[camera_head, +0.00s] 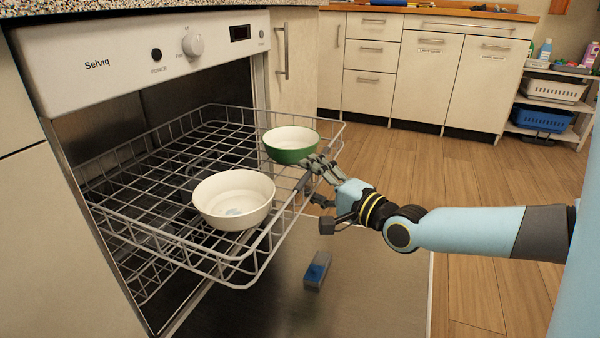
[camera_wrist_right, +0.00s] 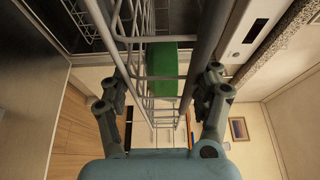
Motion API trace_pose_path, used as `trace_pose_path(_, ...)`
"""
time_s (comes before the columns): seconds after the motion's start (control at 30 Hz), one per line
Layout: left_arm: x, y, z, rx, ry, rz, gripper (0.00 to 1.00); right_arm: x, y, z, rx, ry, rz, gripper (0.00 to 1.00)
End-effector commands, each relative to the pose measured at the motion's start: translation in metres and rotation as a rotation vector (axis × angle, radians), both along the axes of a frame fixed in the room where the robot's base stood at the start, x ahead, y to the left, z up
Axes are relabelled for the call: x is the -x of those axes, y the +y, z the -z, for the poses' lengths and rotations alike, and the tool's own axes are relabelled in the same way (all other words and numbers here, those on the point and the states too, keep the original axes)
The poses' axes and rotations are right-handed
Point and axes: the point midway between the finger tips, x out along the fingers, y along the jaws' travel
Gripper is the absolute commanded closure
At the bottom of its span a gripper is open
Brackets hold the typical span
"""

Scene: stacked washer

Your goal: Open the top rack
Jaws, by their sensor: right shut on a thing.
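The top rack (camera_head: 240,286) is a grey wire basket, extended out of the dishwasher over its lowered door. My right gripper (camera_head: 314,178) is at the rack's front edge, on the right side, with its fingers shut on that edge. In the right wrist view, the rack's wires and rim run between the two fingers of the gripper (camera_wrist_right: 165,88). A white bowl (camera_head: 234,198) sits in the front of the rack, and a green bowl with a pale inside (camera_head: 291,146) sits near its far right corner. My left gripper is not in view.
The dishwasher's open door (camera_head: 375,285) lies flat below the rack, with a small blue and grey block (camera_head: 317,270) on it. White cabinets (camera_head: 430,80) and a shelf with a blue basket (camera_head: 541,121) stand at the back. The wooden floor (camera_head: 430,155) between is clear.

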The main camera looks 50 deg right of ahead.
Motion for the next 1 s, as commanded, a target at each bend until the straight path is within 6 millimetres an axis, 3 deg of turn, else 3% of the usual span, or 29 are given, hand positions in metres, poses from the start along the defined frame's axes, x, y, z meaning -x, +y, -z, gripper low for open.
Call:
trace_pose_path(0.03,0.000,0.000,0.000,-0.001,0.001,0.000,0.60,-0.001,0.000,-0.007,-0.001,-0.018,-0.001,0.95)
trace_pose_path(0.4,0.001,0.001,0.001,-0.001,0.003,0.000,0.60,0.000,-0.001,-0.007,-0.001,-0.019,-0.001,0.95)
trace_pose_path(0.43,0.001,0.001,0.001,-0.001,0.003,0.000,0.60,0.000,-0.001,-0.007,-0.001,-0.020,-0.001,0.36)
trace_pose_path(0.57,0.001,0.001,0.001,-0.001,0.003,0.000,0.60,0.000,-0.001,-0.007,0.000,-0.018,-0.001,0.19)
trace_pose_path(0.87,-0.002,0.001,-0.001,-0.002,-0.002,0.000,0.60,0.003,-0.001,-0.003,0.001,-0.009,0.000,0.18)
trace_pose_path(1.0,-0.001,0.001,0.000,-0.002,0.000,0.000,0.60,0.019,0.000,-0.002,0.000,-0.005,-0.002,0.18)
